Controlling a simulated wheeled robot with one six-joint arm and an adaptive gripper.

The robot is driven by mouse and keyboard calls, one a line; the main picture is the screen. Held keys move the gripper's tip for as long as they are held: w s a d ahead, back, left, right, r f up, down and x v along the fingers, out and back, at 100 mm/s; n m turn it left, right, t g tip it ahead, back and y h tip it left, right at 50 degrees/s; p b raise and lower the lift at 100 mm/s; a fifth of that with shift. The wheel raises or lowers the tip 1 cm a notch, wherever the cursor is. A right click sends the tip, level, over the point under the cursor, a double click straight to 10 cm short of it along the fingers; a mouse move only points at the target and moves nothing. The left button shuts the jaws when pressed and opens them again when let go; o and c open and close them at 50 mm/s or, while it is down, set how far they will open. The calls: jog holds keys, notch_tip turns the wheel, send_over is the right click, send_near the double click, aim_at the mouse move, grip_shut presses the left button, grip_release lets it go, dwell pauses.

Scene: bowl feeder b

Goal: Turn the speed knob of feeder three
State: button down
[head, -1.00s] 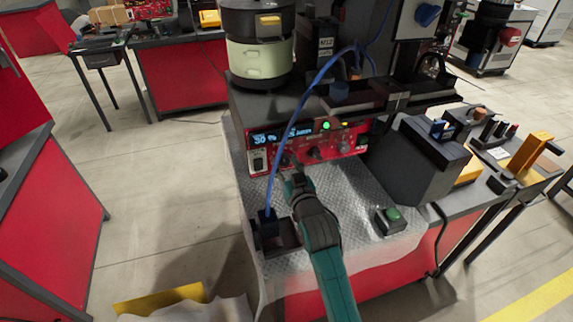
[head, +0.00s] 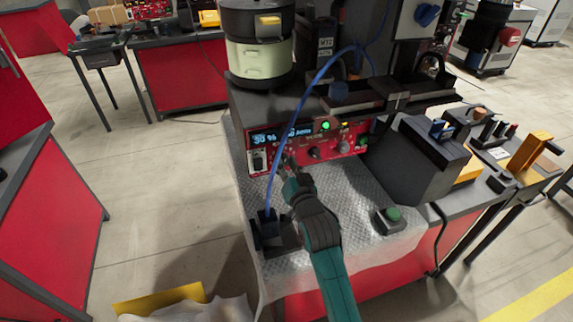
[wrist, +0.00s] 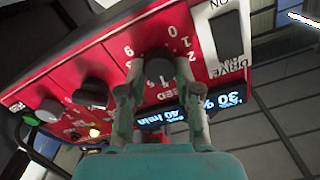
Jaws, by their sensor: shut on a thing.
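The speed knob (wrist: 158,70) is a black round knob on the red control panel, with white scale numbers around it. In the wrist view my gripper (wrist: 157,80) has a finger on each side of the knob and is shut on it. In the head view my gripper (head: 290,167) reaches the left half of the panel, and its fingers hide the knob. The feeder's display (head: 281,135) is lit and shows 30 % in blue-white characters; it also shows in the wrist view (wrist: 190,110), with a 40 /min reading.
A rocker switch (wrist: 227,44) is beside the speed knob. A blue cable (head: 283,150) hangs close to my gripper.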

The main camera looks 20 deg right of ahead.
jog(key=c, duration=0.8)
grip_release()
jog(key=s, duration=1.2)
jog(key=s+f+n+g, duration=0.1)
jog(key=s+f, duration=0.7)
jog(key=s, duration=0.3)
jog(key=s+f+n+g, duration=0.1)
jog(key=s+n+g, duration=0.1)
jog(key=s, duration=2.8)
jog(key=shift+s+f+n, duration=0.25)
jog(key=shift+f+n, duration=0.1)
jog(key=shift+n, duration=0.45)
